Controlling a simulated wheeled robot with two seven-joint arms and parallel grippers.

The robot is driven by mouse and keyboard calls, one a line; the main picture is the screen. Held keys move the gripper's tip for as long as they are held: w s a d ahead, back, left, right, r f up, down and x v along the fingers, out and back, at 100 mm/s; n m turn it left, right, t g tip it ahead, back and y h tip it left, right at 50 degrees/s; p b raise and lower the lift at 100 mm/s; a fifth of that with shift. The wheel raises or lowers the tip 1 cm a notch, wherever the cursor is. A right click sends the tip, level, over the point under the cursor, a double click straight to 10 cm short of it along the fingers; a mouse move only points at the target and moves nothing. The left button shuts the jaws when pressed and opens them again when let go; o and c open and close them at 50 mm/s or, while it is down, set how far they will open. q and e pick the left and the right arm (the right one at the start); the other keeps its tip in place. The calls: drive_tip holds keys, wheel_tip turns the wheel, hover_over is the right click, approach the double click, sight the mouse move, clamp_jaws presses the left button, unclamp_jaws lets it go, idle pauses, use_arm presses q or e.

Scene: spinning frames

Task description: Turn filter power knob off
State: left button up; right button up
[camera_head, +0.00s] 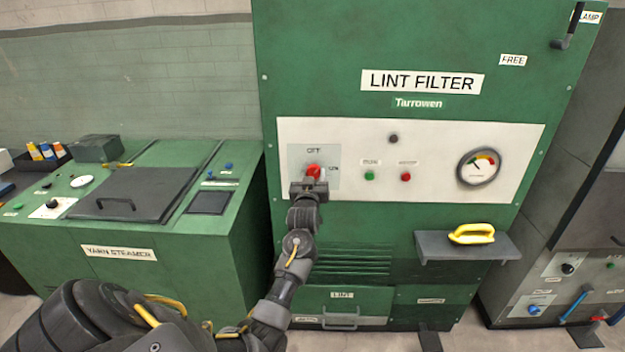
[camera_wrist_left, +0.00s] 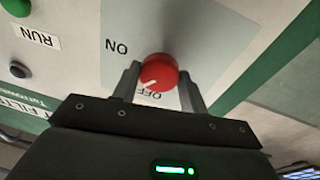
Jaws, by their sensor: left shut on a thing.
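The lint filter (camera_head: 350,100) is a tall green cabinet with a white control panel. Its red power knob (camera_head: 312,171) sits on a grey plate at the panel's left, with OFF printed above it and ON to its right. My left gripper (camera_head: 310,184) reaches it from below. In the left wrist view the red knob (camera_wrist_left: 158,72) is between the two fingers of my left gripper (camera_wrist_left: 160,85), which are shut on it. The knob's white mark points down-left there, close to the OFF label, slightly to its ON side. My right gripper is not in view.
A green button (camera_head: 370,175), a red button (camera_head: 406,177) and a gauge (camera_head: 480,167) are right of the knob. A grey shelf (camera_head: 468,248) holding a yellow-handled thing (camera_head: 472,234) juts out below. The yarn steamer (camera_head: 120,253) stands at left.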

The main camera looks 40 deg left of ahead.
use_arm(q)
drive_tip(key=n+b, duration=0.1)
drive_tip(key=n, duration=0.4)
drive_tip(key=shift+f+y+b, duration=0.15)
drive_tip(key=shift+y+b, duration=0.15)
drive_tip(key=shift+y, duration=0.1)
drive_tip(key=shift+n+g+b, duration=0.4)
drive_tip(key=shift+n+b, duration=0.15)
drive_tip(key=shift+n, duration=1.55)
drive_tip(key=o, duration=1)
drive_tip(key=shift+c, duration=0.2)
drive_tip(key=shift+d, duration=0.1)
